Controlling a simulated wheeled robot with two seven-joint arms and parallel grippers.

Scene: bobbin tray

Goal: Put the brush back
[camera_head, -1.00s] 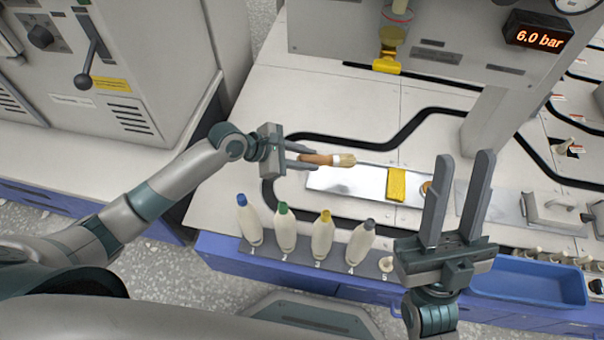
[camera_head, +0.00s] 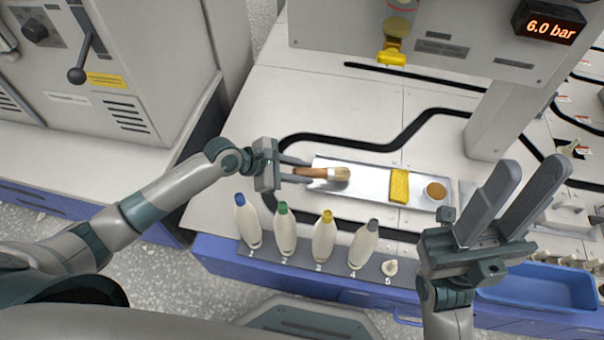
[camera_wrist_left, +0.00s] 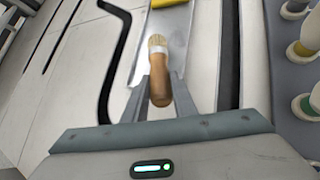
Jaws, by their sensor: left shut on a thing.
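The brush (camera_head: 318,173) has a wooden handle and pale bristles. My left gripper (camera_head: 300,170) is shut on its handle, and the bristles point right, over the left end of the metal tray (camera_head: 374,184). In the left wrist view the brush (camera_wrist_left: 158,75) lies between the fingers (camera_wrist_left: 158,88), bristles pointing away over the tray (camera_wrist_left: 170,25). I cannot tell whether the brush touches the tray. A yellow block (camera_head: 399,186) and a round brown item (camera_head: 436,190) lie on the tray. My right gripper (camera_head: 515,195) is open and empty at the right.
Several bottles with coloured caps (camera_head: 285,228) stand in a numbered rack (camera_head: 305,256) in front of the tray. A blue bin (camera_head: 535,288) is at the right, near my right gripper. A black groove (camera_head: 400,130) runs across the bench behind the tray.

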